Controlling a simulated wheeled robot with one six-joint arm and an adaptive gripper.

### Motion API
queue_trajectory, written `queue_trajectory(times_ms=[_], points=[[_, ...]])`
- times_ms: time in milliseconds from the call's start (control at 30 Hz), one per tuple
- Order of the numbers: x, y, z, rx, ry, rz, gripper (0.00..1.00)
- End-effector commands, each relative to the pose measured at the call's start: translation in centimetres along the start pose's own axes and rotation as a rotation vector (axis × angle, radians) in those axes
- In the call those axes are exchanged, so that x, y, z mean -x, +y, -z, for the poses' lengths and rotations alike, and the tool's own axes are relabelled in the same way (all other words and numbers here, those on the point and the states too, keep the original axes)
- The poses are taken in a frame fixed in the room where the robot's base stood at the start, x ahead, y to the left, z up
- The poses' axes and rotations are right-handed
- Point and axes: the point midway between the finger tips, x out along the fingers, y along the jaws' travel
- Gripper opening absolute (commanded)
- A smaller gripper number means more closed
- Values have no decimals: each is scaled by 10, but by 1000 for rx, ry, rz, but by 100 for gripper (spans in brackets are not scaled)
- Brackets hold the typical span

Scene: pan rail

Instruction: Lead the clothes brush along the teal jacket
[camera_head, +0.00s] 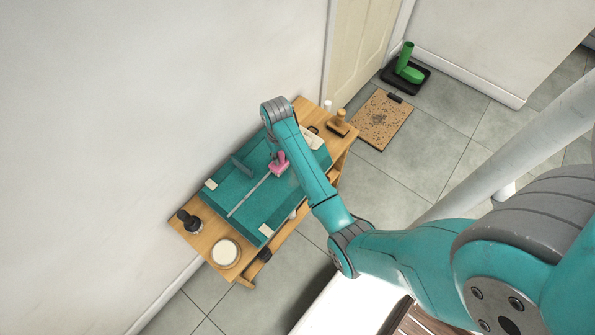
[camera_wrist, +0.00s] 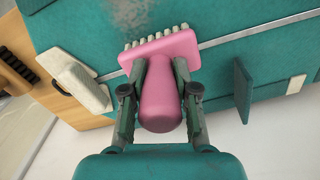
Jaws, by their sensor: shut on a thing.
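The teal jacket (camera_head: 238,186) lies flat on a narrow wooden table by the wall, with a pale line along its middle. The pink clothes brush (camera_head: 279,164) is over the jacket's right part. In the wrist view the brush (camera_wrist: 160,90) shows its pink handle and pale bristles, beside the pale line. My gripper (camera_wrist: 160,88) is shut on the brush's handle, a finger on each side. A greyish dusty patch (camera_wrist: 130,14) shows on the jacket just beyond the bristles. Whether the bristles touch the cloth I cannot tell. My arm hides part of the jacket.
A dark bottle-like object (camera_head: 188,220) and a round white-topped container (camera_head: 225,253) stand at the table's left end. A wooden-handled brush (camera_head: 340,122) stands at the right end. A speckled mat (camera_head: 381,120) and a black tray (camera_head: 405,82) with green boots are on the floor.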

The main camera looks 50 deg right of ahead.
Motion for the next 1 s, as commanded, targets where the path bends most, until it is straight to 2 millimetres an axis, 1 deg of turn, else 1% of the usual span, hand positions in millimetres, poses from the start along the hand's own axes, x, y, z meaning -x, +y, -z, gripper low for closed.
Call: queue_trajectory(times_ms=[1000], points=[[-7, 0, -1, 0, 1, 0, 0]])
